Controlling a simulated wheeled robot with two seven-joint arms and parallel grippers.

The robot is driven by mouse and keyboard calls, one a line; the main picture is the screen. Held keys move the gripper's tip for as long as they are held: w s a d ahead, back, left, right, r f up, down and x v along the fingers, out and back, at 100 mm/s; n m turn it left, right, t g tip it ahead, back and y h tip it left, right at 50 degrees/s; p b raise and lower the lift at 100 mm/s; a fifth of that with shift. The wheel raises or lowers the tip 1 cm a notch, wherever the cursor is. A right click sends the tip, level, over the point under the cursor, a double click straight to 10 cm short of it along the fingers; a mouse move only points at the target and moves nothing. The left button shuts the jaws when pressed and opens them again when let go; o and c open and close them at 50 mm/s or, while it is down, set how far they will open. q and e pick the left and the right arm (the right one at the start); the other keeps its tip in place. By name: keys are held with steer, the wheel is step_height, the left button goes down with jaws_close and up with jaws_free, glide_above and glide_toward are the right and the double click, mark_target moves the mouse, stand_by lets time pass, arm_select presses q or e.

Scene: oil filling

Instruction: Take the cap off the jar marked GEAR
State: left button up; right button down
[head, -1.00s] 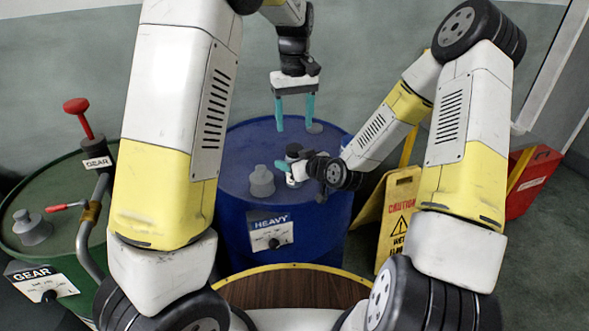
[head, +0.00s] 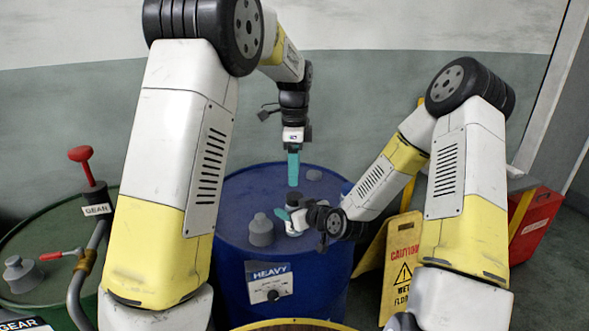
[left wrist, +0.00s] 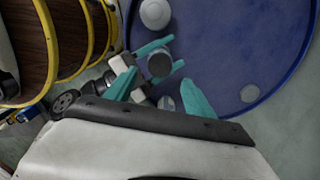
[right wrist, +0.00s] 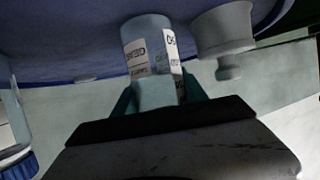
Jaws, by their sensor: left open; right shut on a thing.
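The jar (right wrist: 146,35) stands on or just above the blue drum's top; part of its label shows in the right wrist view, but I cannot read it surely. Its dark round cap (left wrist: 160,65) shows from above in the left wrist view, and in the head view (head: 292,198). My right gripper (head: 289,222) is shut on the jar's body, one teal finger on each side. My left gripper (head: 293,183) is open and empty, pointing down above the cap, its fingers seen edge-on. In the left wrist view its fingertips (left wrist: 158,88) appear spread beside the cap.
The blue drum (head: 232,215) marked HEAVY has a grey stepped fitting (head: 261,230) close left of the jar. A green drum (head: 40,235) with a red-handled pump (head: 82,155) is at left. A yellow caution sign (head: 401,270) and red case (head: 535,222) are at right.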

mark_target(294, 196)
arm_select(q)
steer(key=m, duration=1.3)
steer(key=shift+m, duration=0.3)
steer(key=shift+f, duration=4)
steer(key=shift+c, duration=0.2)
jaws_close()
steer(key=n, duration=1.3)
steer(key=shift+r+n, duration=0.1)
steer(key=shift+n, duration=0.2)
